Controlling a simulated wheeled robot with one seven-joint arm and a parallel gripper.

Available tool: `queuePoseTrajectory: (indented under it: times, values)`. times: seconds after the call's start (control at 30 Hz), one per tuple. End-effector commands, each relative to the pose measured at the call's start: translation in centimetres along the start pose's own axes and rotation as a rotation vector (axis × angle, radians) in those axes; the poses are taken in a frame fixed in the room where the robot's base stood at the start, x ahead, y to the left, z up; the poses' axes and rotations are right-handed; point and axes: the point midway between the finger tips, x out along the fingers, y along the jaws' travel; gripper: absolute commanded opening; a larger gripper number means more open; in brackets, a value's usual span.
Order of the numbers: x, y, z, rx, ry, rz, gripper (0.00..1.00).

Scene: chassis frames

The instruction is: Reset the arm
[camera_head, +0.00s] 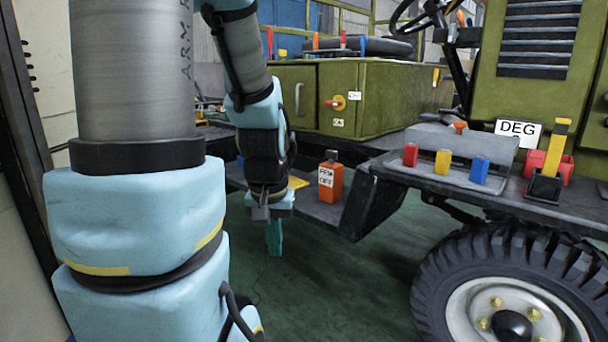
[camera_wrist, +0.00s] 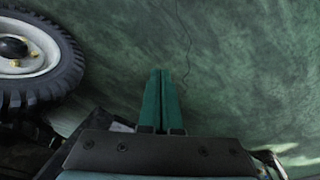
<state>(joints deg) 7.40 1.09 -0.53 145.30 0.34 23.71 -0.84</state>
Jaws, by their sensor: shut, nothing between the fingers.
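My gripper (camera_head: 274,238) hangs below my blue-padded arm in the head view, pointing down over the green floor. In the wrist view its two teal fingers (camera_wrist: 161,98) lie side by side, closed, with nothing between them. The fingertips are over bare floor and touch nothing that I can see. My upper arm fills the left of the head view and hides part of the scene behind it.
An olive vehicle chassis (camera_head: 385,95) stands behind and to the right. Its big tyre (camera_head: 440,275) is at lower right. An orange bottle (camera_head: 330,180) stands on a step beside my gripper. Red, yellow and blue blocks (camera_head: 443,162) sit on the fender (camera_head: 400,172). Floor (camera_head: 330,290) ahead is clear.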

Motion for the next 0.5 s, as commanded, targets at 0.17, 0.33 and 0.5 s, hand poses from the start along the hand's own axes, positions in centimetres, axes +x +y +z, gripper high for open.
queuePoseTrajectory:
  times: [0.17,0.33,0.5]
  values:
    - [-3.0,-0.8,1.0,-0.032,-0.037,0.0,0.0]
    - [-6.6,-0.8,0.3,-0.031,-0.035,0.0,0.0]
    - [-11.6,-0.8,-0.6,-0.03,-0.034,0.0,0.0]
